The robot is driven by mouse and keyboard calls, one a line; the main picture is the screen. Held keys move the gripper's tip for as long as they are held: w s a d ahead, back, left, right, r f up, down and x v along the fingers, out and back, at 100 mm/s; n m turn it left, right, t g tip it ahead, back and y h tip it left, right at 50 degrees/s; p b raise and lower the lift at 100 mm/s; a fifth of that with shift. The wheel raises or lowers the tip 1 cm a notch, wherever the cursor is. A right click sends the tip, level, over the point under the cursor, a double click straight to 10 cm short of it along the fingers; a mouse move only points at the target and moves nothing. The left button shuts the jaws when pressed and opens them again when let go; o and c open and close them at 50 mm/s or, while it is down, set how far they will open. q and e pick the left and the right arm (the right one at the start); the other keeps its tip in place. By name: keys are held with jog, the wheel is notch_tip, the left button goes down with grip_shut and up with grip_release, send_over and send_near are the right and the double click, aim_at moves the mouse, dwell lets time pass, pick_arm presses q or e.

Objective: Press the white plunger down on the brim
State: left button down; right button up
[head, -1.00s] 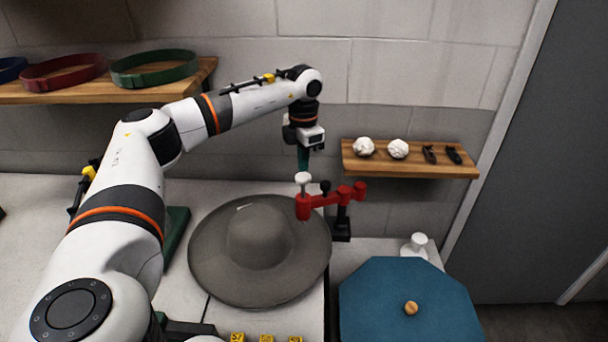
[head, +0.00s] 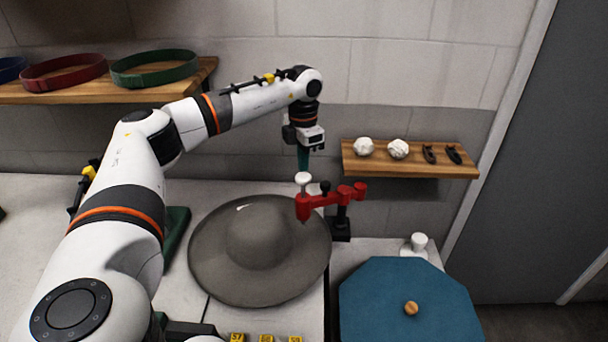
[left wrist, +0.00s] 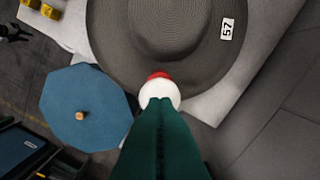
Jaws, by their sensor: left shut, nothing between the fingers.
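The white plunger (head: 303,178) stands upright on the end of a red arm (head: 326,200), over the brim of the grey hat (head: 225,270). My left gripper (head: 303,168) points straight down, shut and empty, with its green fingertips just above the plunger's white top. In the left wrist view the closed green fingers (left wrist: 162,106) overlap the white plunger top (left wrist: 160,90), with the red arm (left wrist: 160,75) just past it. I cannot tell whether they touch. My right gripper is not in view.
A blue octagonal lid (head: 400,290) with a wooden knob is at the lower right. A white knob-shaped piece (head: 416,243) stands behind it. A wall shelf (head: 400,170) holds white lumps and dark items. Another shelf (head: 90,95) holds coloured bands. Yellow number blocks (head: 266,338) are at the front.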

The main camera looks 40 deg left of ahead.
aim_at(303, 175)
pick_arm(q)
jog(key=shift+f, duration=0.15)
jog(key=shift+f+b, duration=0.5)
jog(key=shift+f, duration=0.65)
jog(key=shift+f+b, duration=1)
jog(key=shift+f, duration=0.4)
jog(key=shift+s+d+f, duration=0.1)
jog(key=shift+s+f, duration=0.05)
jog(key=shift+f, duration=0.1)
jog(key=shift+r, duration=0.1)
